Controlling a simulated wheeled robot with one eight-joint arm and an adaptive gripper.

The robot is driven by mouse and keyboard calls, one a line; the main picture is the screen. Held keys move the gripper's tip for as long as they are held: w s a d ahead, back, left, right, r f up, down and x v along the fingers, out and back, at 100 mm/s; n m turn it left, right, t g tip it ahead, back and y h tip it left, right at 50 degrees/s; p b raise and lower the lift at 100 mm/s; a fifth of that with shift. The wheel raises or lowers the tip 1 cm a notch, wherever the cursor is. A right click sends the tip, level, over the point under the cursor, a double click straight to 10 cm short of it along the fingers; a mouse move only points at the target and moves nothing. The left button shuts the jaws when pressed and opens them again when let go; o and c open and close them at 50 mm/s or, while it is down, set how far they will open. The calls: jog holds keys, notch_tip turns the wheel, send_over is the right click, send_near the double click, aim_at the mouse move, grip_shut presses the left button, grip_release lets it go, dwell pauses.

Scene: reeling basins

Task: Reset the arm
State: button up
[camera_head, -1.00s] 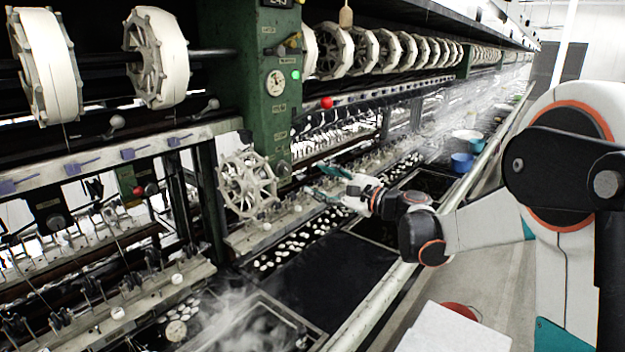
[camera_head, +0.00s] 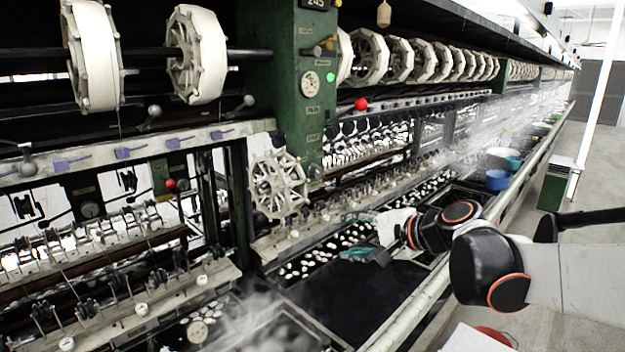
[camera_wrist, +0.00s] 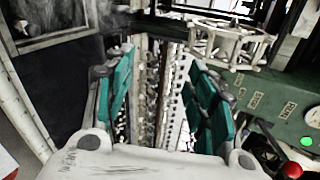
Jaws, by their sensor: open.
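My gripper (camera_head: 358,236) reaches in from the right over the basins in the head view, its teal fingers pointing left. In the wrist view, the two teal fingers (camera_wrist: 160,105) stand wide apart with nothing between them. Behind them are the machine's rows of small guides, blurred. My gripper appears above or near a basin of white cocoons (camera_head: 335,248); whether it touches anything cannot be told.
A cream reel (camera_head: 279,186) stands against the green post (camera_head: 287,100) left of my gripper. Large reels (camera_head: 196,55) hang above. Blue (camera_head: 497,180) basins stand along the rail (camera_head: 425,300). Steam rises at the lower left.

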jog(key=s+d+f+n+g+h+b, duration=0.1)
jog(key=s+d+f+n+h+b, duration=0.2)
jog(key=s+f, duration=0.5)
jog(key=s+d+f+n+g+h+b, duration=0.1)
jog(key=s+d+f+n+h+b, duration=0.3)
jog(key=s, duration=1.3)
jog(key=d+f+n+h, duration=0.1)
jog(key=d+f+n, duration=0.2)
jog(key=d+f, duration=0.1)
jog(key=shift+s+f+n+h+b, duration=0.3)
jog(key=shift+s+f+n+h, duration=0.1)
jog(key=shift+f, duration=0.4)
